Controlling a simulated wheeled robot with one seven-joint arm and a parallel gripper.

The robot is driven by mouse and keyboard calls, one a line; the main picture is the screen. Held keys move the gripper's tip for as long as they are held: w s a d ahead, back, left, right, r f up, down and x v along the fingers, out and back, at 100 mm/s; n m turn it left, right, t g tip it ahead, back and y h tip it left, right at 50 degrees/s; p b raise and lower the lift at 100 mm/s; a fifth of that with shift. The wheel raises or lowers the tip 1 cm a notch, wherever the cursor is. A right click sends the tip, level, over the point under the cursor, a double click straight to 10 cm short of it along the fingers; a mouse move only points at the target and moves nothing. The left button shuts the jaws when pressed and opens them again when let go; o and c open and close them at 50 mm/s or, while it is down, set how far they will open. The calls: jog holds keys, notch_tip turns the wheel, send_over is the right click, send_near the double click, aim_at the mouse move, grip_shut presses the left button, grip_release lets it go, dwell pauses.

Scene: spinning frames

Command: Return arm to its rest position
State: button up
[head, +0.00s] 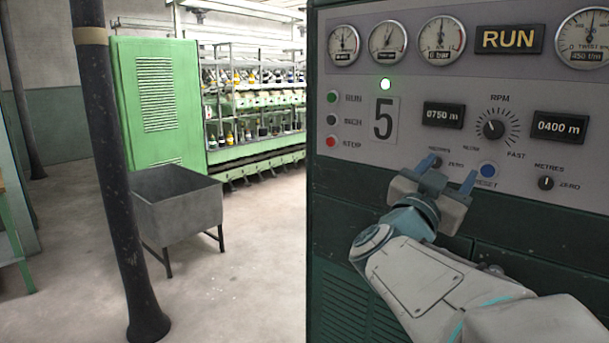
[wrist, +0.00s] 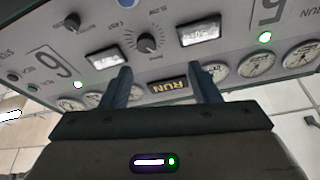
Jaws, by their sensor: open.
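My gripper (head: 449,172) is in front of the lower part of the grey control panel (head: 420,105) in the head view. Its two blue fingers are spread apart with nothing between them. My pale arm reaches up to it from the lower right. In the wrist view the gripper (wrist: 160,72) also shows its fingers apart, and the panel looks upside down beyond them. The blue reset button (head: 488,170) is just right of the right finger in the head view. I cannot tell whether a finger touches the panel.
The panel carries an RPM knob (head: 494,130), a lit green lamp (head: 385,84), a RUN sign (head: 509,39) and several dials. A dark column (head: 110,150) and a grey bin on legs (head: 178,205) stand left. Open floor (head: 235,290) lies between column and panel.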

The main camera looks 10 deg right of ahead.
jog(key=w+a+f+n+y, duration=0.3)
jog(key=a+f+n+y, duration=0.9)
jog(key=a+f+y, duration=0.45)
jog(key=s+f+n+g+y, duration=0.1)
jog(key=s+f+g, duration=0.8)
jog(key=s+f, duration=0.5)
jog(key=s, duration=0.3)
jog(key=shift+s+a+f+g, duration=0.15)
jog(key=shift+a+f+g, duration=0.2)
jog(key=shift+f+g, duration=0.05)
dwell(1.3)
